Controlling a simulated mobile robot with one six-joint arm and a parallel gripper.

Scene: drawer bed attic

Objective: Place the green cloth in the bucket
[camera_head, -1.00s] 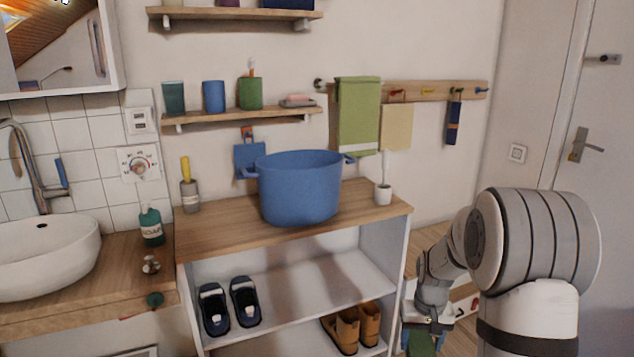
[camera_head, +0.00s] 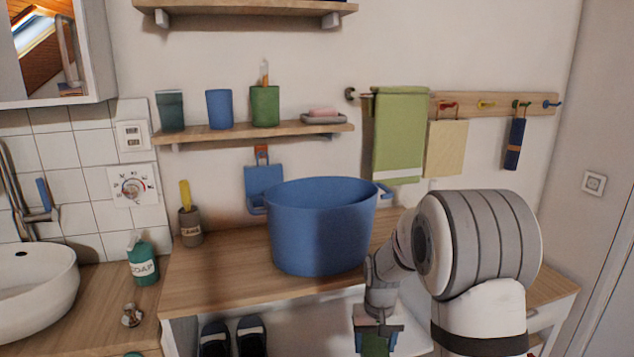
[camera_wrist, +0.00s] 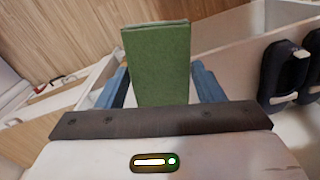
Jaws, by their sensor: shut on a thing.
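A folded dark green cloth (camera_wrist: 158,62) stands up between the two blue fingers of my gripper (camera_wrist: 160,88) in the wrist view. My gripper is shut on it. In the head view my gripper (camera_head: 377,340) is at the bottom edge, in front of the shelf unit and below its top, with a bit of green cloth (camera_head: 375,346) showing. The blue bucket (camera_head: 318,235) stands upright on the wooden top, above and to the left of my gripper. Its inside floor is hidden by its front wall.
A light green towel (camera_head: 400,135) hangs on the wall rail behind the bucket. The wooden top (camera_head: 225,275) is clear left of the bucket. A brown holder (camera_head: 190,228) and a soap bottle (camera_head: 143,262) stand farther left. Dark shoes (camera_wrist: 285,72) sit on the shelf.

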